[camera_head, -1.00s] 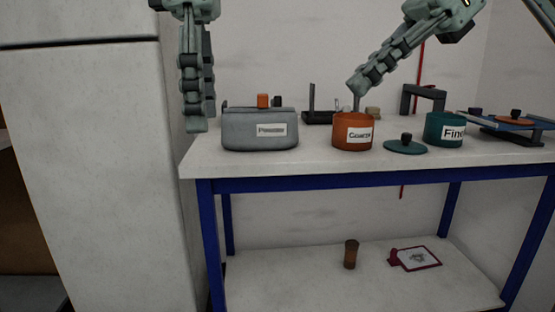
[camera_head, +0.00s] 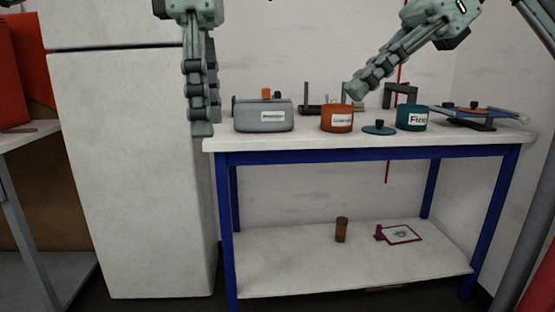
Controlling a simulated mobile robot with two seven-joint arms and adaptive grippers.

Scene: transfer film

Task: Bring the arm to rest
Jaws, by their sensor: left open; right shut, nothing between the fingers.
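My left gripper (camera_head: 202,129) hangs straight down at the left end of the bench, in front of the white cabinet side. It is open, seen edge-on, with nothing in it. My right gripper (camera_head: 350,90) points down and left from the upper right. It is shut and empty, its tip appearing just above the orange pot's right rim. The orange pot (camera_head: 330,122) has a white label, hard to read. A teal pot (camera_head: 405,123) labelled "Fine" stands to its right, with a teal lid (camera_head: 379,129) lying between them.
A grey labelled container (camera_head: 250,122) stands at the bench's left. A blue device (camera_head: 455,118) is at the right. The white bench top (camera_head: 300,146) has blue legs. A tall white cabinet (camera_head: 125,180) stands left.

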